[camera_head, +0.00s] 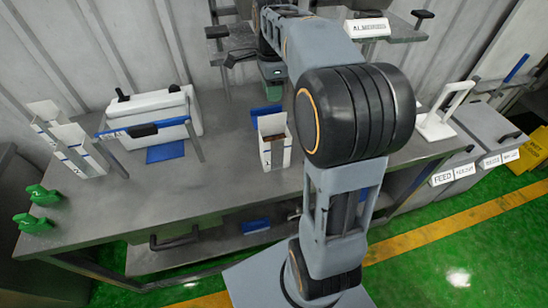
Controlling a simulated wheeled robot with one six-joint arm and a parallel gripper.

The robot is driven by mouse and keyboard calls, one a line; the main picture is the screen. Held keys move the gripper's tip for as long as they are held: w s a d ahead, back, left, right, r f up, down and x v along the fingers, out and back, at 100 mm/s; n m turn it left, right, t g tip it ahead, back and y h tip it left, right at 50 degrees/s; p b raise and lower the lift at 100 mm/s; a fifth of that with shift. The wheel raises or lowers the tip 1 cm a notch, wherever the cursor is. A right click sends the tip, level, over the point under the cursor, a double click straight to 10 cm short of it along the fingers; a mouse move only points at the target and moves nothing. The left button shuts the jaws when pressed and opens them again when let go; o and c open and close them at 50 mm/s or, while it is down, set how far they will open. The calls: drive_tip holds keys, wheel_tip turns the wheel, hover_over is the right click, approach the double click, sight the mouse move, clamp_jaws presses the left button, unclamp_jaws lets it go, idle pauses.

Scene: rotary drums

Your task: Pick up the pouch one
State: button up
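No thing that I can surely name as the pouch shows in the head view. An open white carton (282,155) with a brown or dark inside stands upright on the grey table (215,185), left of my arm's large joint. My arm rises in front of the table and reaches toward the back wall. Its far end, with my gripper (271,74), is small and dark near the back edge of the table, behind the carton and apart from it. The fingers are too small to tell open from shut, or whether they hold anything.
White open cartons (72,150) stand at the left, with green clamps (40,208) near the table's left edge. A white box-like device (152,112) has a blue pad (165,152) before it. Grey labelled bins (490,150) are at right. The table's front middle is clear.

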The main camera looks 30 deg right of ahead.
sight(272, 117)
drive_tip(key=shift+w+d+f+p, duration=0.1)
drive_tip(key=shift+w+f+p, duration=0.1)
drive_tip(key=shift+f, duration=2.45)
drive_tip(key=shift+w+f+p, duration=0.1)
drive_tip(key=shift+f+p, duration=0.05)
drive_tip(key=shift+f, duration=2.5)
drive_tip(key=shift+c, duration=0.3)
clamp_jaws()
drive_tip(key=shift+r, duration=0.1)
